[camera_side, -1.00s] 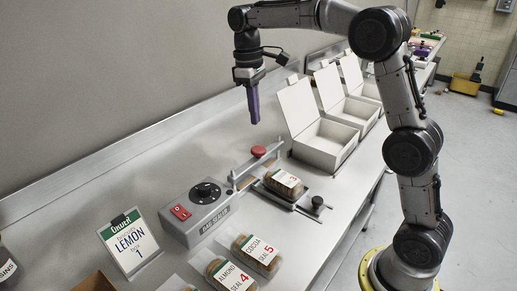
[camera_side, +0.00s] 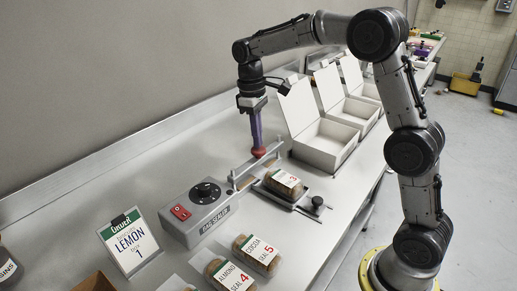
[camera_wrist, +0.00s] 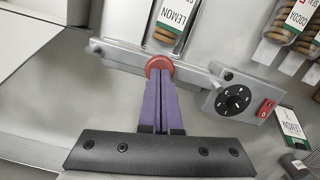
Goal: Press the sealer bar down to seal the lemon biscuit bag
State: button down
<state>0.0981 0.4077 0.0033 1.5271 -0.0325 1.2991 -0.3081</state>
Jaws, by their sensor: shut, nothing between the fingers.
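The bag sealer (camera_side: 205,212) stands on the bench, with its metal bar (camera_side: 245,168) running toward the boxes. A round red knob (camera_side: 259,153) sits on the bar; it also shows in the wrist view (camera_wrist: 159,63). A biscuit bag (camera_side: 284,184) lies on the small tray beside the bar. Its label reads LEMON in the wrist view (camera_wrist: 173,20); its end toward the bar is hard to make out. My gripper (camera_side: 257,147) points down with its purple fingers shut and empty. The fingertips are at the knob, apparently touching it.
An order card (camera_side: 130,240) reads LEMON 1. Almond (camera_side: 229,274) and cocoa (camera_side: 257,254) bags lie at the front. Open white boxes (camera_side: 325,143) stand beyond the sealer. The sealer has a black dial (camera_side: 205,193) and red switch (camera_side: 180,212).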

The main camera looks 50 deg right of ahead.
jog(key=shift+f, duration=0.15)
notch_tip(320, 180, down, 3)
jog(key=shift+f, duration=0.2)
jog(key=w, duration=0.1)
jog(key=w+r, duration=0.1)
jog(key=w, duration=0.1)
jog(key=shift+a+r, duration=0.15)
jog(key=shift+a, duration=0.15)
jog(key=shift+r, duration=0.1)
dwell(0.4)
notch_tip(320, 180, up, 14)
jog(key=w, duration=0.1)
jog(key=shift+w+a+f, duration=0.15)
jog(key=shift+a+f, duration=0.05)
jog(key=shift+r, duration=0.1)
